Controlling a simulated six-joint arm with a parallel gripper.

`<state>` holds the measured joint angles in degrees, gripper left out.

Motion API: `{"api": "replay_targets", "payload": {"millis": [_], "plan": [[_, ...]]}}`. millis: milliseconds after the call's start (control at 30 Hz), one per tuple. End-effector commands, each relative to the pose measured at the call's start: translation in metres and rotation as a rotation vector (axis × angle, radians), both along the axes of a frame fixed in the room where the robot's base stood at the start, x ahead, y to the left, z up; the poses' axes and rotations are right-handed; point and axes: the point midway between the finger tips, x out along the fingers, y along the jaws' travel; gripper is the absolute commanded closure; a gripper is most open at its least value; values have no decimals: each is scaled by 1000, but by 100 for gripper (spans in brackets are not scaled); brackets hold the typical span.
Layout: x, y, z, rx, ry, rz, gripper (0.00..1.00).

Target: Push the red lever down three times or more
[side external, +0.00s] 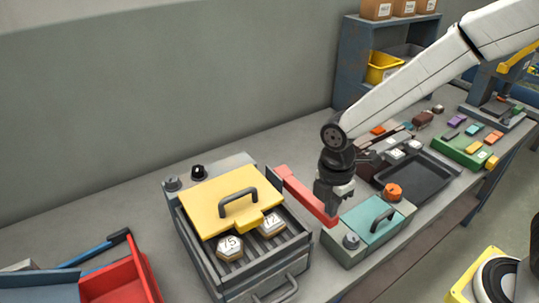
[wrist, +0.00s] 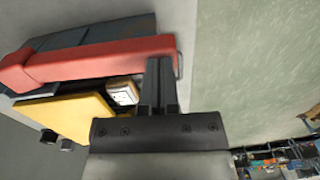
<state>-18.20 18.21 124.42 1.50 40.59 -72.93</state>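The red lever (side external: 305,194) is a long bar beside the right wall of the grey heater box, slanting toward the lower right in the side external view. My gripper (side external: 333,208) points down at the lever's free end and covers part of it. In the wrist view the lever (wrist: 95,58) crosses just beyond the fingertips (wrist: 160,60). The two dark fingers are close together, with nothing seen between them. The fingertips are at or very near the lever's end; I cannot tell whether they touch it.
The heater box (side external: 262,285) has a yellow lid (side external: 205,215) with a dark handle, and hexagonal pieces marked 75 (side external: 230,247) and 72 (side external: 268,226). A black tray (side external: 425,180) lies behind.

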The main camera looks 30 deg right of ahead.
Motion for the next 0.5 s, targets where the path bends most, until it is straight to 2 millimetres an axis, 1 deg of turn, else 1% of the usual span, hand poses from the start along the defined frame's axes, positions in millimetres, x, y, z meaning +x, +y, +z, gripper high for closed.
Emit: {"api": "replay_targets", "payload": {"millis": [200,300,500], "plan": [[-8,0,-29,-1,-26,1,100],[-9,0,-40,0,-26,1,100],[-11,-1,-49,-1,-22,1,100]]}}
